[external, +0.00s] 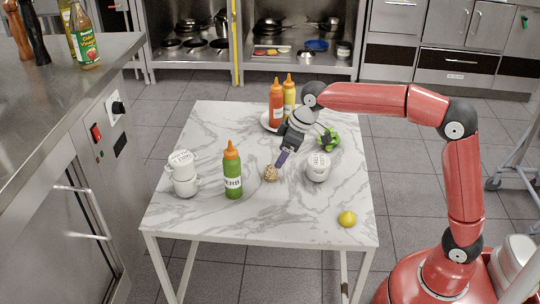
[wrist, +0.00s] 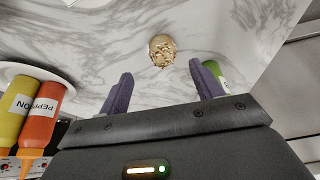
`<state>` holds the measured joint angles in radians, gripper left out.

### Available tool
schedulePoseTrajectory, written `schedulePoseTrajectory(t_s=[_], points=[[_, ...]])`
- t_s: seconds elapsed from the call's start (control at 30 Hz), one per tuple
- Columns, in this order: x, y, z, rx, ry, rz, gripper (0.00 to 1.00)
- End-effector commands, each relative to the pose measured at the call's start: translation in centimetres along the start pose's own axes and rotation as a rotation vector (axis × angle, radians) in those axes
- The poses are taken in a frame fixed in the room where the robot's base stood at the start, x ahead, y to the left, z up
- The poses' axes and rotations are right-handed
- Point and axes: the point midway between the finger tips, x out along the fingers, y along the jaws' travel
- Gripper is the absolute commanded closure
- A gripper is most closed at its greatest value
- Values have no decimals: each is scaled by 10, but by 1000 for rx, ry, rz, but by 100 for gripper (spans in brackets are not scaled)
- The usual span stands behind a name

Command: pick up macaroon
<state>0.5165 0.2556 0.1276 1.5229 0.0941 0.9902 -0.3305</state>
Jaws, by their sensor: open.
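The macaroon (external: 270,173) is a small round beige piece with a nut-like topping. It lies on the marble-topped table near its middle. In the wrist view the macaroon (wrist: 162,50) shows ahead of my fingertips, roughly between their lines and apart from both. My gripper (external: 281,160) is just above and right of the macaroon in the external view, pointing down and to the left. In the wrist view my gripper (wrist: 162,80) has its two purple fingers spread wide with nothing between them.
A green herb bottle (external: 233,174) stands left of the macaroon. A white labelled jar (external: 318,167) stands close on its right. Stacked white cups (external: 184,176), a lemon (external: 347,218), a green vegetable (external: 328,139) and orange and yellow bottles (external: 276,106) are also on the table. The front middle is clear.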

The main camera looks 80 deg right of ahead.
Motion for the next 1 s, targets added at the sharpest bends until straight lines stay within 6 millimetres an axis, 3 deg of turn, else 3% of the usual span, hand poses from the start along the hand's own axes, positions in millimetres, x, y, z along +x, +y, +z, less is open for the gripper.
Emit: schedulePoseTrajectory(t_s=[0.37,0.6,0.83,1.0], points=[[38,-2,0,0,-2,-2,35],[73,-4,0,-1,-2,-1,35],[75,-4,-1,-1,1,0,35],[75,-4,-1,0,1,0,56]])
